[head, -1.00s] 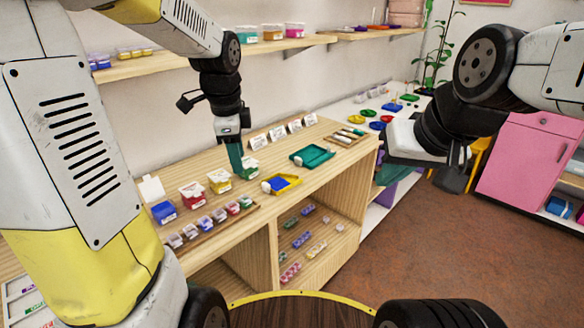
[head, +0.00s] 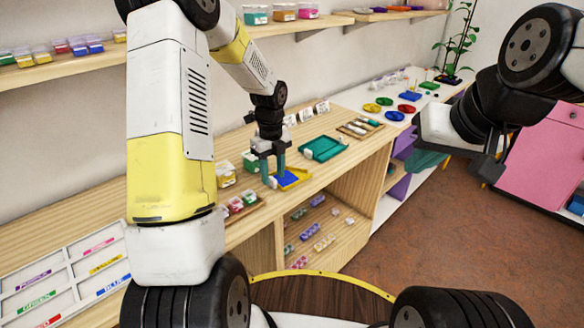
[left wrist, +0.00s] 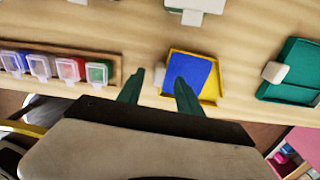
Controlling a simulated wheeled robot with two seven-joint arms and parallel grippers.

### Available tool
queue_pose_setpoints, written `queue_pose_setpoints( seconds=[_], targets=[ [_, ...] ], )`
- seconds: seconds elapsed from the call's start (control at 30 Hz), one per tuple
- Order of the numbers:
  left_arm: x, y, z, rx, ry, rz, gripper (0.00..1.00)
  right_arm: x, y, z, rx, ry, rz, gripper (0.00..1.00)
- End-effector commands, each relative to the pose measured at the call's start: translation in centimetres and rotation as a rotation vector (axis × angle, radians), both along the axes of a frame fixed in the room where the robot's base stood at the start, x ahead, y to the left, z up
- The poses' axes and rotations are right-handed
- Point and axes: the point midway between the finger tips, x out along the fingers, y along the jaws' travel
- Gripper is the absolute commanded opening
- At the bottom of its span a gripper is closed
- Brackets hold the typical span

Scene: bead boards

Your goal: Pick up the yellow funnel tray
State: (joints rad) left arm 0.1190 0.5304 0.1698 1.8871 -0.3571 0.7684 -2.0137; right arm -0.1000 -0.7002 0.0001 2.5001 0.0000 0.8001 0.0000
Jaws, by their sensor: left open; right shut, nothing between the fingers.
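The yellow funnel tray (head: 299,178) lies on the wooden counter with a blue patch (head: 284,178) inside it and a small pale block at its left side. It also shows in the left wrist view (left wrist: 215,93). My left gripper (head: 273,180) is open, pointing down at the tray's left side. In the left wrist view its two green fingertips (left wrist: 158,88) are apart; one overlaps the tray's near left part, the other is left of the tray. I cannot tell whether they touch it. My right gripper (head: 487,172) is shut and empty, off to the right, away from the counter.
A teal tray (head: 322,149) lies to the right of the yellow one. A wooden rack of small lidded containers (left wrist: 65,73) stands to the left. White cards stand behind. Shelves below the counter hold bead boxes. Coloured dishes (head: 394,116) sit on the white table further right.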

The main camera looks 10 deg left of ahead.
Motion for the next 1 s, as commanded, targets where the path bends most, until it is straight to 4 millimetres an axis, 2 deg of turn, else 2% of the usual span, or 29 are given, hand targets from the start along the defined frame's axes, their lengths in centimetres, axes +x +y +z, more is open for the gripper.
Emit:
queue_pose_setpoints(
  seconds=[0.13,0.37,0.47,0.6,1.0],
  targets=[
    [0.02,-0.01,-1.52,0.000,0.000,0.001,0.42,0.00,0.00,0.00,0.000,0.000,0.000,0.00],
    [0.05,0.03,-1.71,0.000,-0.001,0.001,0.42,0.00,0.00,0.00,0.000,0.000,0.000,0.00],
    [0.05,0.02,-1.70,0.000,-0.001,0.002,0.27,0.00,0.00,0.00,0.000,0.000,0.000,0.00],
    [0.05,0.02,-1.69,0.000,-0.001,0.002,0.00,0.00,0.00,0.00,0.000,0.000,0.000,0.00],
    [0.04,0.02,-1.68,0.000,-0.001,0.002,0.00,0.00,0.00,0.00,0.000,0.000,0.000,0.00]
  ],
)
